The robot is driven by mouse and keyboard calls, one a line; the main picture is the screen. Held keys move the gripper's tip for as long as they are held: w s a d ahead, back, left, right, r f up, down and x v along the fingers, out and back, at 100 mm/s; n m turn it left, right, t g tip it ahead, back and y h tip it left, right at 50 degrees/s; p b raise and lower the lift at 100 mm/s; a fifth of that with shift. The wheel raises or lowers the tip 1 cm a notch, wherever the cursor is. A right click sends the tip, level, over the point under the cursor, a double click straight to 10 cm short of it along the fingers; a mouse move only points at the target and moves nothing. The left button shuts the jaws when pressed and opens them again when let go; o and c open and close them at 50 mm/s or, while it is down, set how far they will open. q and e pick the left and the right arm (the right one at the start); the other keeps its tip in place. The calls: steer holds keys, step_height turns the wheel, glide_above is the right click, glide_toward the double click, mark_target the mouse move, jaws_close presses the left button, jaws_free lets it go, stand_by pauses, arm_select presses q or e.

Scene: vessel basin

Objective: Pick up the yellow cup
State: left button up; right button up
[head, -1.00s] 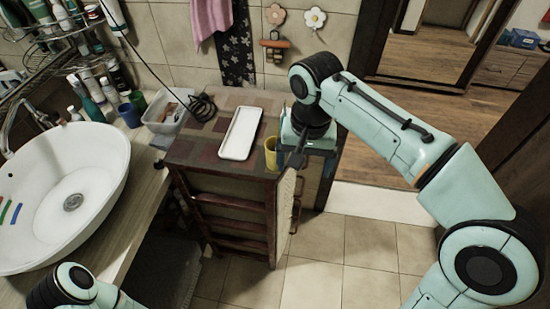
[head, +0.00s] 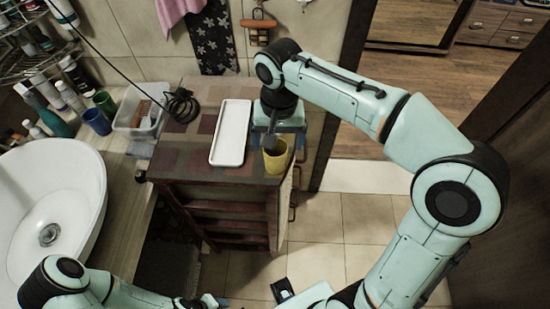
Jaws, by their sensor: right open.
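The yellow cup (head: 276,160) stands upright at the right front corner of the cabinet's checkered top. My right gripper (head: 270,140) is open at the cup's rim, with a dark finger overlapping the cup's upper left part in the picture. Whether that finger is inside the cup or in front of it, I cannot tell. My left gripper (head: 205,301) shows only in part at the bottom edge, low and away from the cup; its jaws are not clear.
A white tray (head: 232,132) lies left of the cup on the cabinet top (head: 182,160). A clear bin (head: 139,115) and a coiled black cable (head: 182,105) are farther left. A white basin (head: 60,190) and a blue cup (head: 97,121) are on the counter. Tiled floor is open at the right.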

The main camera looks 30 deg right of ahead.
mark_target(275, 156)
steer(key=f, duration=0.2)
steer(key=shift+w+f, duration=0.25)
steer(key=shift+f, duration=0.05)
steer(key=f, duration=0.5)
steer(key=shift+w+a+b, duration=0.15)
steer(key=shift+a+b, duration=0.05)
steer(key=shift+b, duration=0.15)
steer(key=shift+r, duration=0.1)
steer(key=c, duration=1.1)
